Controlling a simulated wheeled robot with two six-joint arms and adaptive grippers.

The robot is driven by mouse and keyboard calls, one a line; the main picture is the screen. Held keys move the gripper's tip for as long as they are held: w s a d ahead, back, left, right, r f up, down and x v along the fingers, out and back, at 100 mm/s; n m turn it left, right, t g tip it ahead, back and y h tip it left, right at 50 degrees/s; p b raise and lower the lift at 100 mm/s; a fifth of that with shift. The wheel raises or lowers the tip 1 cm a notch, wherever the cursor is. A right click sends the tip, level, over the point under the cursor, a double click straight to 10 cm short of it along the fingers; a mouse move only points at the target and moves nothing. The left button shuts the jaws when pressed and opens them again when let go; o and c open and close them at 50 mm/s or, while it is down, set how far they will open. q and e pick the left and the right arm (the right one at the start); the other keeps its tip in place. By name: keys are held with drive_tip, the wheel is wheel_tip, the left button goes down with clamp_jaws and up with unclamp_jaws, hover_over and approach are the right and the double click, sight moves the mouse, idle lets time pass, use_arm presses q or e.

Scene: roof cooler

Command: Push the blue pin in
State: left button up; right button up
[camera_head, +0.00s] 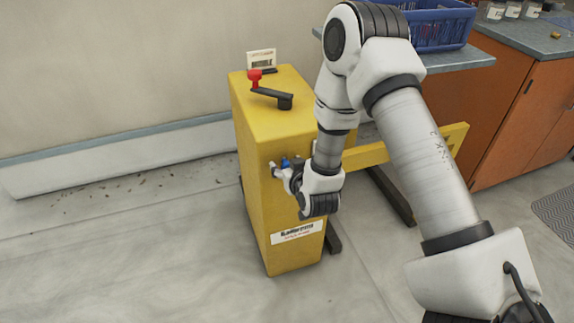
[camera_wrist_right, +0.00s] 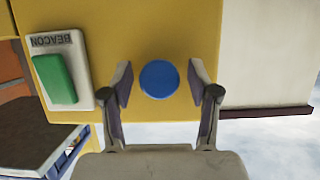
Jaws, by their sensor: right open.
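The blue pin (camera_head: 285,163) is on the front face of the yellow cabinet (camera_head: 290,204) in the head view. In the right wrist view its round blue head (camera_wrist_right: 159,79) faces the camera, between my fingers. My right gripper (camera_head: 283,172) is at the cabinet's front, close to the pin. In the wrist view the right gripper (camera_wrist_right: 160,84) is open, one finger on each side of the pin, with gaps to both. I cannot tell how far the pin stands out. My left gripper is not in view.
A green rocker switch (camera_wrist_right: 55,79) on a plate marked BEACON sits beside the pin. A crank with a red knob (camera_head: 254,75) is on the cabinet top. A blue crate (camera_head: 440,30) stands on the counter behind. Open floor (camera_head: 120,260) lies to the left.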

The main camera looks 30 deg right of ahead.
drive_tip(key=v, duration=0.7)
drive_tip(key=shift+s, duration=0.15)
